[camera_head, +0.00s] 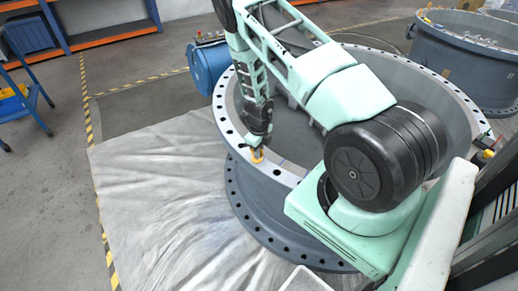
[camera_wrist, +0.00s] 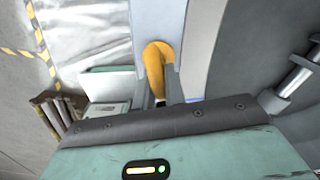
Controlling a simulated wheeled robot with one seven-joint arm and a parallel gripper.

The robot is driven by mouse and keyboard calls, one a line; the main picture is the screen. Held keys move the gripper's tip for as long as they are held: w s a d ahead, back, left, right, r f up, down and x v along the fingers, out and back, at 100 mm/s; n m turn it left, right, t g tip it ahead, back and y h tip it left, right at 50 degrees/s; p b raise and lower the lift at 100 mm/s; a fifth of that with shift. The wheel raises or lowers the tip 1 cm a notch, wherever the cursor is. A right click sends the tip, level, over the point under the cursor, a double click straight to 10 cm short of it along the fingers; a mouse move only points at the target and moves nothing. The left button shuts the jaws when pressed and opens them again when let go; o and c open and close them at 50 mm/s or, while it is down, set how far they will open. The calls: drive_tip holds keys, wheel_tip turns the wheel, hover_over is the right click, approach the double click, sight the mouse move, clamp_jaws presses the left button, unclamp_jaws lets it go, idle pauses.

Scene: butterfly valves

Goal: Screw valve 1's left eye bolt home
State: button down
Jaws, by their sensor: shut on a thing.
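The yellow eye bolt (camera_head: 257,156) is at the left part of the upper flange of the large grey valve (camera_head: 262,228). My gripper (camera_head: 259,147) points down at it from above and is shut on its ring. In the wrist view the yellow ring (camera_wrist: 154,68) sits between the two grey fingers (camera_wrist: 158,88), against the light grey flange face (camera_wrist: 160,20). The bolt's shank and the hole under it are hidden, so I cannot tell how deep it sits.
A blue cylindrical actuator (camera_head: 209,66) is on the valve's far left side. Another yellow eye bolt (camera_head: 488,153) shows at the right of the flange. A second valve (camera_head: 460,65) stands at the back right. White sheeting (camera_head: 160,200) covers the floor to the left.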

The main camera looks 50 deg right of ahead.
drive_tip(key=shift+w+r+m+p, duration=0.1)
drive_tip(key=shift+m+p, duration=0.25)
drive_tip(key=shift+m, duration=0.65)
drive_tip(key=c, duration=1.5)
unclamp_jaws()
drive_tip(key=shift+o, duration=0.2)
wheel_tip(320, 180, up, 17)
drive_tip(key=shift+r, duration=0.15)
